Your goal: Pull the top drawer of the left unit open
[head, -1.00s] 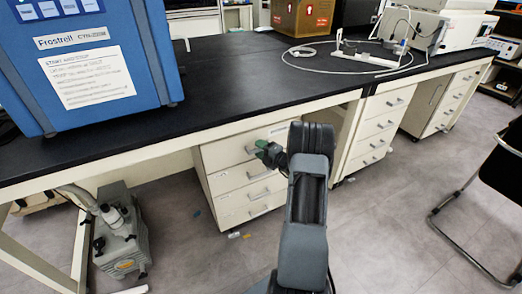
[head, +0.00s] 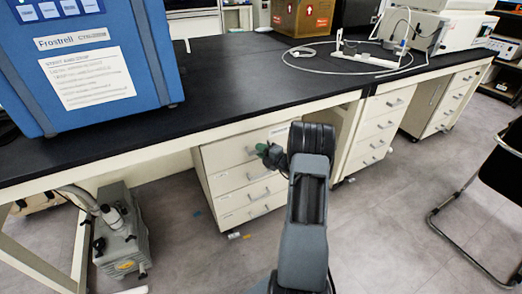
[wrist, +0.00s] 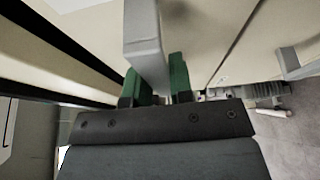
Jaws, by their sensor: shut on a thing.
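The left unit is a cream drawer cabinet (head: 240,212) under the black bench, with a column of drawers with grey bar handles. Its top drawer (head: 222,155) is partly hidden by my arm in the head view. My gripper (head: 268,154) is at the upper right of this drawer front. In the wrist view my gripper's green fingers (wrist: 157,82) stand on either side of a grey bar handle (wrist: 146,35) and are shut on it. The cream drawer front (wrist: 200,35) lies beyond. I cannot see a clear gap showing the drawer open.
The black bench top (head: 235,85) overhangs the drawers and carries a blue freeze dryer (head: 90,65). A grey pump (head: 122,240) stands on the floor at left. Another drawer unit (head: 375,130) is to the right. A black chair (head: 500,180) is at far right. Floor in front is clear.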

